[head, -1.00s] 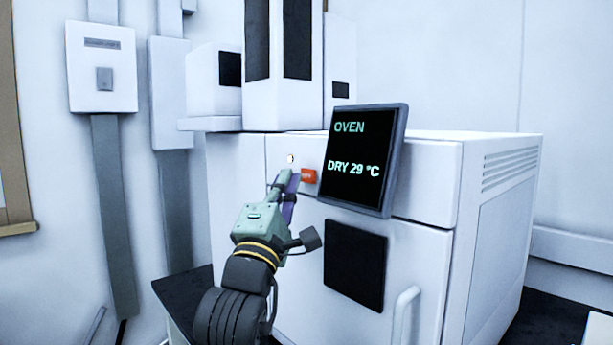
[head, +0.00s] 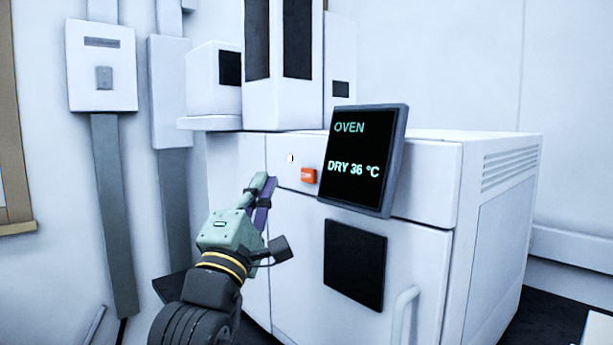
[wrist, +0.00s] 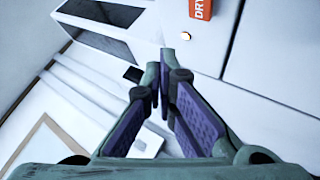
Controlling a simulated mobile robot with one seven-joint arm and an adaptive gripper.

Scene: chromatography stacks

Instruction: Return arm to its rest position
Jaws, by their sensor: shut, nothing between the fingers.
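My gripper (head: 265,182) is in front of the oven's left part in the head view, below and left of the orange button. Its green fingers with purple pads also show in the wrist view (wrist: 163,75), tips together with nothing between them. The white oven (head: 425,245) has a tilted screen (head: 358,160) reading "OVEN" and "DRY 36 °C". The orange button (head: 308,175) is on its front panel, next to a small light (head: 290,158). In the wrist view the orange button (wrist: 202,8) is at the top, apart from the fingertips.
White instrument boxes (head: 213,95) stand on top of the oven at the left. A door handle (head: 403,315) sticks out low on the oven front. Wall boxes (head: 102,75) with grey ducts are at the left.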

